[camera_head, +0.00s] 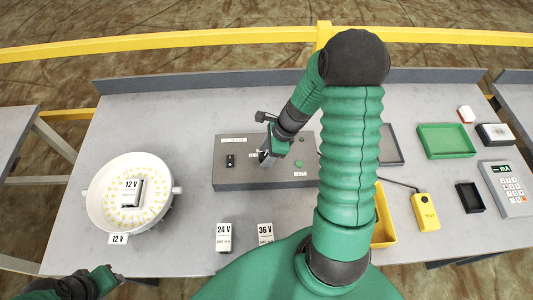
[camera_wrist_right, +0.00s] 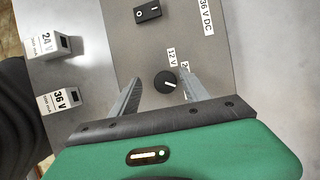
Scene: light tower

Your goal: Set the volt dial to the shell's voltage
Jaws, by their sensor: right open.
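The shell (camera_head: 97,212) is a round white bowl with many small yellow lights, at the left of the table. A tag at its front (camera_head: 118,239) and a block inside it (camera_head: 133,192) both read 12 V. The grey control box (camera_head: 232,180) stands mid-table. Its black volt dial (camera_wrist_right: 165,83) has a white mark pointing right in the wrist view, with a 12 V label (camera_wrist_right: 172,57) beside it and another label partly hidden by a finger. My right gripper (camera_wrist_right: 160,77) is open, its fingers on either side of the dial. My left gripper (camera_head: 106,279) is at the lower left, its jaws unclear.
Blocks marked 24 V (camera_head: 223,238) and 36 V (camera_head: 265,237) stand before the box. The box has a rocker switch (camera_head: 230,160) and a 36 V DC label (camera_wrist_right: 206,15). A green tray (camera_head: 446,141), yellow tester (camera_head: 426,212) and keypad (camera_head: 508,188) are at right.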

